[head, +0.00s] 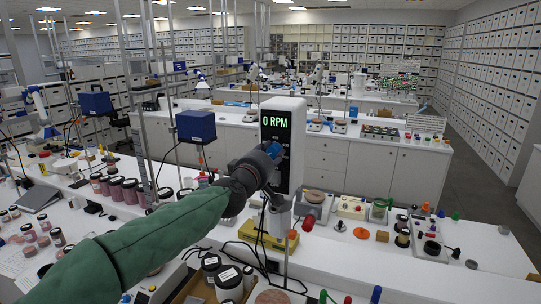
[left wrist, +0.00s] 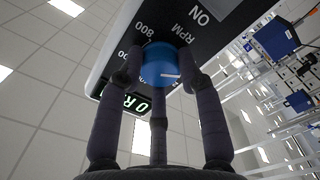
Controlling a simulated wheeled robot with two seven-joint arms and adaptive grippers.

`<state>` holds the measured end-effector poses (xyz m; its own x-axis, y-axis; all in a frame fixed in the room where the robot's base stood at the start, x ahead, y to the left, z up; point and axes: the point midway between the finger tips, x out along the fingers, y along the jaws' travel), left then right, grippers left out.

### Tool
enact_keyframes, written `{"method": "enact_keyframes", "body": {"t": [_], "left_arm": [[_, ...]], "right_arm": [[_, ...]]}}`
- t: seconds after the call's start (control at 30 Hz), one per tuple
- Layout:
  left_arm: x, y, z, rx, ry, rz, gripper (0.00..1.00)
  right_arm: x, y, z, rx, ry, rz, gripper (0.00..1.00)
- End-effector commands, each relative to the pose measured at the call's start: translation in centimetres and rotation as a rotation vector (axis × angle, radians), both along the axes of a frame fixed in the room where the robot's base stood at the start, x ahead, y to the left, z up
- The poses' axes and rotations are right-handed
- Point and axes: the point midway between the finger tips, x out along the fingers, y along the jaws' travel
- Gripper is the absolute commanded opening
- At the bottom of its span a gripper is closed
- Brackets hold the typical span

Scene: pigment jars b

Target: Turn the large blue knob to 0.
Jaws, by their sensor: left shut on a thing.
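The large blue knob (left wrist: 160,62) sits on the face of a white and black device (head: 297,150). My left gripper (head: 268,162) is shut around the knob, with its dark fingers on either side of it in the left wrist view (left wrist: 160,75). A short white mark shows on the knob's face. The panel print around it reads "0", "800" and "RPM", with "ON" further off. The green display (head: 276,119) reads "0 RPM". In the head view the gripper hides most of the knob. My right gripper is not in view.
The device stands on a post above a yellow base (head: 268,238) on the white bench. Pigment jars (head: 130,190) crowd the bench at left, and more jars (head: 228,281) stand below my arm. Small coloured parts and dishes lie at right. Blue boxes (head: 196,126) hang on metal stands behind.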

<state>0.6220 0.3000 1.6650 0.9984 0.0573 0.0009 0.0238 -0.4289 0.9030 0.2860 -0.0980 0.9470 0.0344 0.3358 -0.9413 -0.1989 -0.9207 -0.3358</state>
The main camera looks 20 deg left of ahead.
Motion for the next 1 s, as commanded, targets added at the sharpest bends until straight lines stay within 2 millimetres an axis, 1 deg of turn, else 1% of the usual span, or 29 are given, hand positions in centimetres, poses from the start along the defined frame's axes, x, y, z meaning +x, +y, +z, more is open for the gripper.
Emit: {"method": "enact_keyframes", "body": {"t": [0.03, 0.17, 0.2, 0.27, 0.57, 0.67, 0.77, 0.87, 1.0], "left_arm": [[0.1, -0.1, -0.3, -0.001, 0.006, -0.004, 0.04], [0.1, -0.2, -0.3, -0.001, 0.006, -0.004, 0.04], [0.1, -0.2, -0.3, -0.001, 0.006, -0.004, 0.45], [0.1, -0.1, -0.3, -0.001, 0.006, -0.003, 0.60], [0.0, 0.0, -0.1, 0.000, 0.002, -0.001, 0.60], [-0.3, 0.0, 0.0, 0.000, 0.000, 0.000, 0.60], [-1.2, -0.1, 0.0, -0.001, 0.000, 0.000, 0.60], [-2.6, -0.1, 0.0, -0.001, -0.001, 0.000, 0.60], [-5.4, -0.3, 0.0, -0.001, -0.001, -0.001, 0.60]], "right_arm": [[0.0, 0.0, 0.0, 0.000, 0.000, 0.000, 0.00], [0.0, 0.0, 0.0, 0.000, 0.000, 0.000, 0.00], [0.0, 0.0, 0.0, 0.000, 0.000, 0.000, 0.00], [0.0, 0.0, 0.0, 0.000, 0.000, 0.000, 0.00], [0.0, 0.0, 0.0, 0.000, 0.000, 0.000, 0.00], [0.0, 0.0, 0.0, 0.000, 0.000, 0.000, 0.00], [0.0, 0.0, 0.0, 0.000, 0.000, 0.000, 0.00], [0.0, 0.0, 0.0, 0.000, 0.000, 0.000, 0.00], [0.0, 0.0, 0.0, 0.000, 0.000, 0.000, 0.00]]}}
